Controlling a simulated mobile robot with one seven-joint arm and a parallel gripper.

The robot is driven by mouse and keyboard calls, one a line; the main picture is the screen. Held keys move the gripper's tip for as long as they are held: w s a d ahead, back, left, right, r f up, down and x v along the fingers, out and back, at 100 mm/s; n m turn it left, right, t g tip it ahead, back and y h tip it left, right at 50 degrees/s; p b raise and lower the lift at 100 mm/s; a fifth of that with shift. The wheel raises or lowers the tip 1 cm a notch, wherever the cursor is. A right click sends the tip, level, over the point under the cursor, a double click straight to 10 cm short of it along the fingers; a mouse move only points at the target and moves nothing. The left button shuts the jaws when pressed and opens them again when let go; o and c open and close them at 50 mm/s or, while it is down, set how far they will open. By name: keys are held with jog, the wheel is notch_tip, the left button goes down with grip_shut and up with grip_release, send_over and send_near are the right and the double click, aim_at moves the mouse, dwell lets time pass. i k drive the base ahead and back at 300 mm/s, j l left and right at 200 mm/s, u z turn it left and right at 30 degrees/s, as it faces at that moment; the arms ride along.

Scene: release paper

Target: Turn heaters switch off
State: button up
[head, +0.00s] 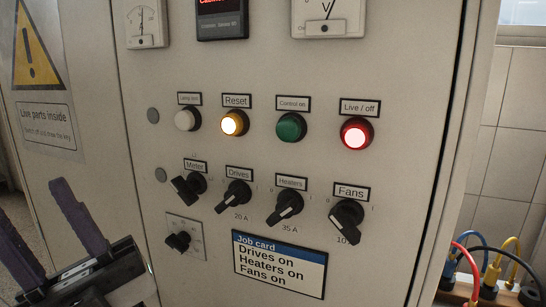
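The Heaters switch (286,206) is a black rotary knob in the lower row of the grey cabinet panel, between Drives and Fans. Its handle lies slanted, from upper right to lower left, with a pale mark on it. Its label "Heaters" (291,183) is above and "35 A" is printed below. My gripper (30,200) is at the lower left, with its two dark purple fingers spread apart and nothing seen between them. It is well left of the Heaters switch and not touching it.
Similar knobs are Meter (188,189), Drives (234,195) and Fans (346,220). The job card (279,265) reads drives, heaters and fans on. Lit Reset (235,123) and red Live/off (356,133) lamps are above. Coloured cables (492,262) stand right.

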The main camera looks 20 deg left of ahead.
aim_at(288, 206)
jog(key=k+l+u, duration=0.15)
jog(key=u, duration=0.25)
jog(key=k+u, duration=0.5)
jog(key=u, duration=0.25)
